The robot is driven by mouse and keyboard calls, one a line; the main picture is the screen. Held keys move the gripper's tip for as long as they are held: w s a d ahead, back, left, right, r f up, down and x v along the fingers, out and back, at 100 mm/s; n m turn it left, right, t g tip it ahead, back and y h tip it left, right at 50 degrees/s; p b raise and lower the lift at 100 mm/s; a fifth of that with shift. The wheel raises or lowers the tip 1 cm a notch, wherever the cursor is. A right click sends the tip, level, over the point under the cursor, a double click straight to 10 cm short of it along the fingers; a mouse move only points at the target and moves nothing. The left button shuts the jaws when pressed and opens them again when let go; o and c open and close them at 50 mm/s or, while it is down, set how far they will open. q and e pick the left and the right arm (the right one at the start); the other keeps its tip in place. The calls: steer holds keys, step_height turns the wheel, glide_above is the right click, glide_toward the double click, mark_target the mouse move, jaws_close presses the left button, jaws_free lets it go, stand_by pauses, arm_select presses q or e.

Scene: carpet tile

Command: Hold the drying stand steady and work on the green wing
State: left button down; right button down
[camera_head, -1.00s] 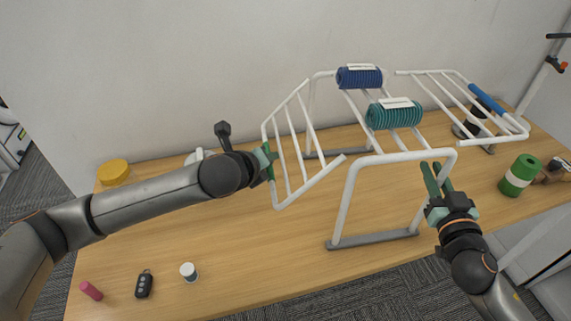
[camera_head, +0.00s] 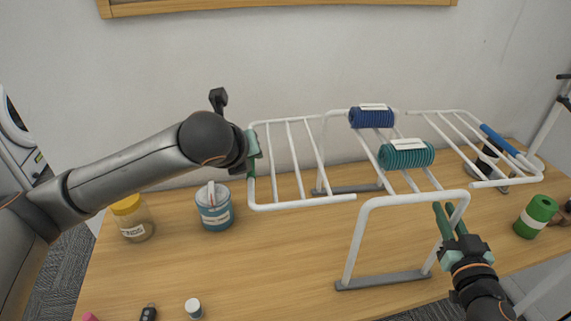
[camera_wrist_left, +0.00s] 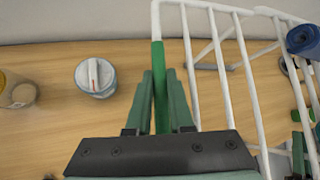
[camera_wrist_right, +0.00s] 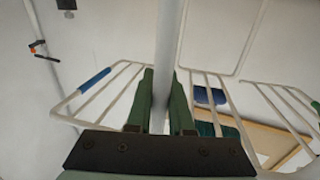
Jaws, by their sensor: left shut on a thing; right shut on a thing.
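The white drying stand (camera_head: 358,245) stands on the table on grey feet. Its left wing, with a green grip (camera_head: 251,187), is now about level; the green grip also shows in the left wrist view (camera_wrist_left: 160,90). My left gripper (camera_head: 252,150) is shut on the green wing's outer bar; its fingers (camera_wrist_left: 160,105) lie either side of the green grip. My right gripper (camera_head: 447,220) is shut on a near upright leg of the stand, and the white tube (camera_wrist_right: 168,60) runs between its fingers (camera_wrist_right: 167,105). The right wing with a blue grip (camera_head: 500,139) is spread out flat.
A blue roll (camera_head: 371,117) and a teal roll (camera_head: 406,155) rest on the stand's middle bars. A white-capped bottle (camera_head: 193,308) stands at the front. A green can (camera_head: 537,215) stands at the right.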

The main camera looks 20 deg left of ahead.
arm_select(q)
steer(key=shift+r, duration=0.55)
steer(key=c, duration=1.1)
jaws_free()
steer(key=shift+s, duration=0.1)
steer(key=v, duration=1.1)
steer(key=shift+s+r, duration=0.25)
steer(key=shift+r, duration=0.1)
arm_select(e)
steer(key=c, duration=0.7)
jaws_free()
steer(key=shift+c, duration=0.2)
